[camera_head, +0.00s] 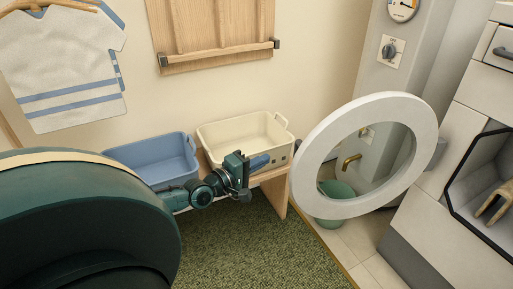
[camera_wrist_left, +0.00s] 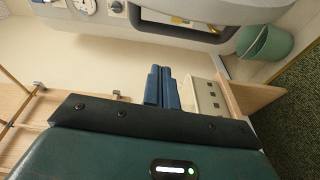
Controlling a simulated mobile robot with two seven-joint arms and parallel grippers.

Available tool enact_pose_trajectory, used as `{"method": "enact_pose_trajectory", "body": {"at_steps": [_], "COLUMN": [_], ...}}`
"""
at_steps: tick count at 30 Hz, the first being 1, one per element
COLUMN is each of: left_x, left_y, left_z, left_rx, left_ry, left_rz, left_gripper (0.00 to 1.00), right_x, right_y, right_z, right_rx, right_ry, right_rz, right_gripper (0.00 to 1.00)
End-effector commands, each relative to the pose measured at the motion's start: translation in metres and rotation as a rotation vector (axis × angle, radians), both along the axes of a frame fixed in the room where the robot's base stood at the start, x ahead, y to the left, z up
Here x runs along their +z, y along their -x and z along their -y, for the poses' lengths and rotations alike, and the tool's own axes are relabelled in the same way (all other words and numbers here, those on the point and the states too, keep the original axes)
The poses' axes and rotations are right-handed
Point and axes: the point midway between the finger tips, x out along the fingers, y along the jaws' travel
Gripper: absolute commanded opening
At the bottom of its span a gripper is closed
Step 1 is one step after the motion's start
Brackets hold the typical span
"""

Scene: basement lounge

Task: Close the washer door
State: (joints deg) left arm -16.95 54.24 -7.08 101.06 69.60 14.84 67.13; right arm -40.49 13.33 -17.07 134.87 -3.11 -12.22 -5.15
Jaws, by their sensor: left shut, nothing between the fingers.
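The washer door (camera_head: 307,163) is a white ring with a see-through middle. It stands wide open, swung out to the left of the white washer (camera_head: 450,150). The washer's dark-rimmed opening (camera_head: 459,212) is uncovered at the right edge. My left gripper (camera_head: 266,162) is shut and empty, to the left of the door and apart from it, over the cream bin in the picture. Its blue fingers (camera_wrist_left: 161,88) lie together in the left wrist view. A large pale curved form across the top of that view looks like the door, partly cut off. My right gripper is not in view.
A blue bin (camera_head: 150,160) and a cream bin (camera_head: 235,130) stand on a low wooden bench (camera_head: 276,190) by the wall. A green bucket (camera_head: 335,190) shows through and below the door ring. A tan object (camera_head: 492,208) is in the washer opening. Green carpet (camera_head: 250,245) lies clear in front.

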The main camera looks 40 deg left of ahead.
Motion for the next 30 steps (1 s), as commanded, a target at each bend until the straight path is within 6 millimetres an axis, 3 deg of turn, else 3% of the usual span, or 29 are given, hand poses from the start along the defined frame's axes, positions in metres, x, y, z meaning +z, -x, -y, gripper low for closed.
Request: {"method": "enact_pose_trajectory", "body": {"at_steps": [5, 27, 30], "left_x": [0.006, 0.006, 0.010], "left_y": [-0.010, -0.109, -0.099], "left_z": [-0.016, -0.002, 0.012], "left_rx": [0.032, 0.029, 0.027], "left_ry": [0.064, 0.062, 0.067], "left_rz": [0.030, 0.028, 0.021], "left_gripper": [0.00, 0.00, 0.00], "right_x": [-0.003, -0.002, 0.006], "right_y": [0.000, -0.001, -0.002], "right_z": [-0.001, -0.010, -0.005], "right_rx": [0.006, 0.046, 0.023], "right_ry": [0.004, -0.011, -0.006], "right_rz": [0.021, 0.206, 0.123], "right_gripper": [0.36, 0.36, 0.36]}}
